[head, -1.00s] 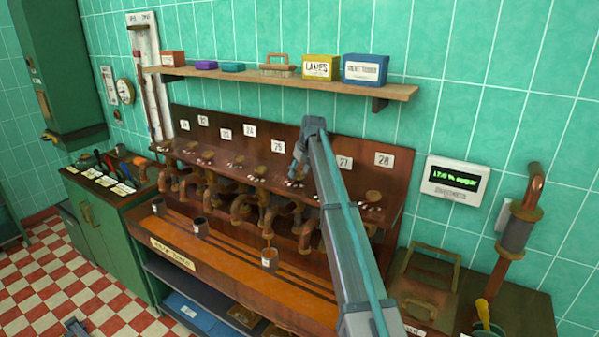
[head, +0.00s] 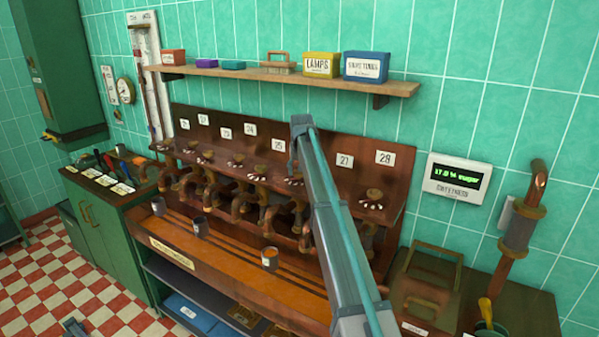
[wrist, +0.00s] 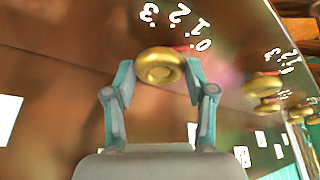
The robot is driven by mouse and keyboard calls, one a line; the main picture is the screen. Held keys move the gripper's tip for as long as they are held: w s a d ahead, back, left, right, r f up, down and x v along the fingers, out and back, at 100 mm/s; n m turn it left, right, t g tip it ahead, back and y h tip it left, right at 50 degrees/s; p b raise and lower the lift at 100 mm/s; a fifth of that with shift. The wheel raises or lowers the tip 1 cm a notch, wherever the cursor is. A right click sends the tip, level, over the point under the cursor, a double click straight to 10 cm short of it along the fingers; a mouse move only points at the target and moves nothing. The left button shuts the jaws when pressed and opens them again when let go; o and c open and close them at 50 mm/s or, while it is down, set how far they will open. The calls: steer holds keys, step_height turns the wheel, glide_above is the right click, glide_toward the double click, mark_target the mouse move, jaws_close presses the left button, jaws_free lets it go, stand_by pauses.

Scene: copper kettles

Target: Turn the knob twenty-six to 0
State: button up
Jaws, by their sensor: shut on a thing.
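In the wrist view my gripper (wrist: 159,74) has one finger on each side of a round brass knob (wrist: 160,63) and is shut on it. White numerals 3, 2, 1 and 0 (wrist: 200,44) arc around the knob on the brown panel. A small red mark shows at the knob's edge, on the side towards the 0. In the head view my arm covers the place between the label 25 (head: 278,144) and the label 27 (head: 345,160).
Another brass knob (wrist: 262,86) with its own numerals sits beside mine in the wrist view. Knob 28 (head: 374,195) is clear of my arm. A wooden shelf (head: 225,80) with boxes hangs above the panel. A display (head: 457,179) reads about 17 % sugar.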

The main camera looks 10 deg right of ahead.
steer(key=shift+m, duration=0.4)
steer(key=o, duration=1.2)
steer(key=shift+c, duration=0.2)
steer(key=shift+r, duration=0.15)
steer(key=v, duration=1.1)
steer(key=shift+a+r, duration=0.15)
steer(key=shift+r, duration=0.25)
steer(key=shift+s, duration=0.1)
